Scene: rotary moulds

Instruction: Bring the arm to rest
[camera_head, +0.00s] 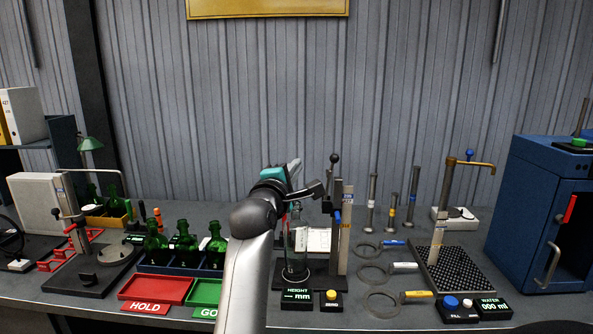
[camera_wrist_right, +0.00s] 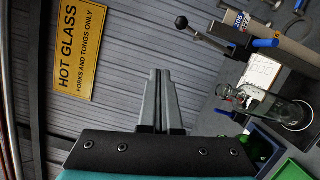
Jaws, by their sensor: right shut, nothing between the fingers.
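My right arm comes up from the bottom middle of the head view. Its gripper (camera_head: 293,167) is raised above the bench, in front of the grey wall and beside the height gauge stand (camera_head: 345,230). In the right wrist view the two fingers of the gripper (camera_wrist_right: 159,100) lie together with nothing between them. A clear glass bottle (camera_head: 296,240) stands on the gauge base below the gripper, apart from it. It also shows in the wrist view (camera_wrist_right: 270,105). My left gripper is not in view.
Green bottles (camera_head: 185,245) stand in a dark crate behind the red HOLD tray (camera_head: 155,289) and green tray (camera_head: 205,292). Ring-ended tools (camera_head: 380,272) lie right of the gauge. A blue oven (camera_head: 545,215) stands at the right.

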